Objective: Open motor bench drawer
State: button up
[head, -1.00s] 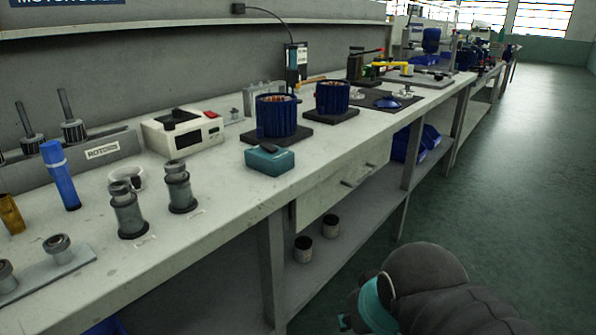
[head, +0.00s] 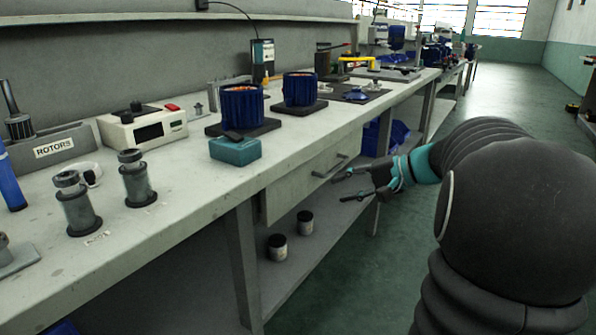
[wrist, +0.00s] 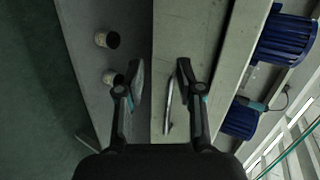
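The motor bench drawer (head: 290,192) is a pale grey front under the bench top and looks shut. Its thin metal bar handle (head: 330,166) sticks out near the right part of the front. My gripper (head: 342,189) is open and empty, in front of and slightly below the handle. In the wrist view, my gripper (wrist: 160,68) has its fingers well apart. The handle (wrist: 169,103) shows between the fingers, closer to the right one, against the drawer front (wrist: 196,95). I see no contact; the exact gap is unclear.
The bench top (head: 190,195) carries a teal box (head: 235,150), blue motor housings (head: 243,106) and a white meter (head: 145,127). Two small jars (head: 278,247) stand on the lower shelf. A bench leg (head: 245,265) is left of the drawer. The green floor is clear.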

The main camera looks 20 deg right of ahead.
aim_at(338, 168)
jog(key=w+d+m+t, duration=0.2)
jog(key=w+d+t, duration=0.15)
jog(key=d, duration=0.85)
jog(key=shift+y, duration=0.3)
jog(key=x, duration=0.9)
jog(key=r+b+x, duration=0.1)
jog(key=x, duration=0.3)
jog(key=shift+w+a+f, duration=0.1)
jog(key=shift+w+a, duration=0.1)
grip_shut()
